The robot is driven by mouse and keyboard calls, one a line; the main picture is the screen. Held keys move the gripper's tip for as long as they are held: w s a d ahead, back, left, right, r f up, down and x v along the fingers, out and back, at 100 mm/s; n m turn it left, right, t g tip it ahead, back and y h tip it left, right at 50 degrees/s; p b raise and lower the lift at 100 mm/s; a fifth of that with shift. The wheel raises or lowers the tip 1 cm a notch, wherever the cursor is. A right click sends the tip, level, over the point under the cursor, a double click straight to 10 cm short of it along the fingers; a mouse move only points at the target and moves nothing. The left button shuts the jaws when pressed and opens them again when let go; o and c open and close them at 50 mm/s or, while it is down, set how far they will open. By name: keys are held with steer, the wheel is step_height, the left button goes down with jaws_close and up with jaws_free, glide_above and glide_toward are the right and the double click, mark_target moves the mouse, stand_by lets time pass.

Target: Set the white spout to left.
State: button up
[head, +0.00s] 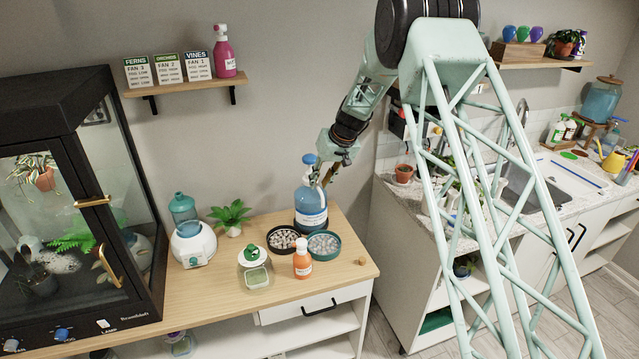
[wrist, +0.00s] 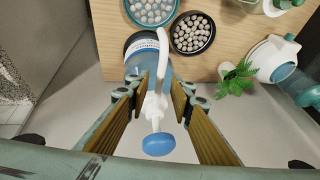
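A large blue bottle (head: 311,208) with a white label stands at the back of the wooden table; it also shows in the wrist view (wrist: 135,50). On top is a blue knob (wrist: 158,144), with the white spout (wrist: 162,60) curving away from it. In the wrist view the spout points up the picture, towards the pebble dishes. My gripper (wrist: 159,88) is at the bottle top, its fingers apart on either side of the white spout's stem. I see gaps between stem and fingers. In the head view my gripper (head: 333,170) partly hides the spout.
Two pebble dishes, one black (head: 283,250) and one teal (head: 338,249), sit close by the bottle. In front stand an orange bottle (head: 302,262) and a green-lidded jar (head: 253,276). A plant (head: 231,213) and a white humidifier (head: 193,247) are left.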

steer(key=shift+a+f, duration=0.1)
steer(key=shift+f, duration=0.1)
jaws_close()
